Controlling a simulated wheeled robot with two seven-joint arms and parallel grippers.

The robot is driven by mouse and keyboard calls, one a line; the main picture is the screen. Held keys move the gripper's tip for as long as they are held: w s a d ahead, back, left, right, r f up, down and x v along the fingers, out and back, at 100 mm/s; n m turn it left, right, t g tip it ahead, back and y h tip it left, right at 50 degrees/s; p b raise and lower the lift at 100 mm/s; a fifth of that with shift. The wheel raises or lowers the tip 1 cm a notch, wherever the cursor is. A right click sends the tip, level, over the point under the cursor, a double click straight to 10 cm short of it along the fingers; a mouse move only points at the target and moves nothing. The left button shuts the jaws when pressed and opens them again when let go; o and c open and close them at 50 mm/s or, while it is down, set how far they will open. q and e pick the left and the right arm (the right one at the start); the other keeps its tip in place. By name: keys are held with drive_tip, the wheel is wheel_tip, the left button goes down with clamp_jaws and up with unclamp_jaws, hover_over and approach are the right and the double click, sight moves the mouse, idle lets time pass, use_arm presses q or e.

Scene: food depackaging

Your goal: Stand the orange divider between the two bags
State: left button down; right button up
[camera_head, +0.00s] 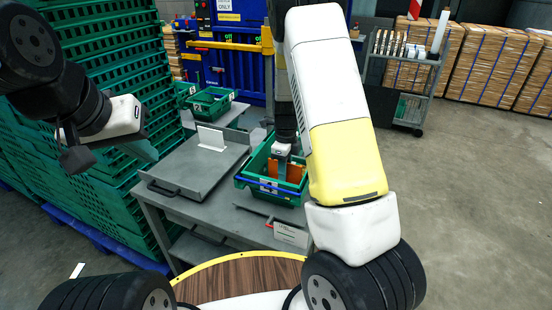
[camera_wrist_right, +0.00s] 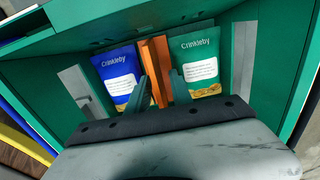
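The orange divider (camera_wrist_right: 154,58) stands upright in the green crate (camera_wrist_right: 222,22), between a blue Crinkleby bag (camera_wrist_right: 117,73) on the left and a green Crinkleby bag (camera_wrist_right: 195,62) on the right. My right gripper (camera_wrist_right: 162,84) reaches down into the crate with its fingers apart, one on either side of the divider; whether they touch it is hard to tell. In the head view the divider (camera_head: 294,173) shows beside my right gripper (camera_head: 283,153). My left gripper (camera_head: 142,150) is raised at the left, away from the crate, and its fingers are blurred into one shape.
The crate (camera_head: 240,183) sits on a grey table beside a grey tray (camera_head: 205,178) with a white card. Tall green crate stacks (camera_head: 105,60) stand at the left. A smaller green crate (camera_head: 205,108) stands further back. A rolling rack (camera_head: 405,75) stands behind right.

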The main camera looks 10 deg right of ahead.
wheel_tip(320, 180, up, 11)
drive_tip(key=shift+r, duration=0.1)
drive_tip(key=shift+s+r, duration=0.1)
drive_tip(key=shift+r, duration=0.6)
drive_tip(key=s+a+r+n+t+y, duration=0.1)
drive_tip(key=s+r+n+t, duration=0.2)
drive_tip(key=s+r+n, duration=0.5)
drive_tip(key=s+a+r+n+t+y, duration=0.1)
drive_tip(key=s+r+n+t, duration=0.2)
drive_tip(key=s+r+n, duration=0.5)
drive_tip(key=s+n, duration=0.8)
drive_tip(key=n, duration=0.1)
drive_tip(key=shift+a, duration=0.1)
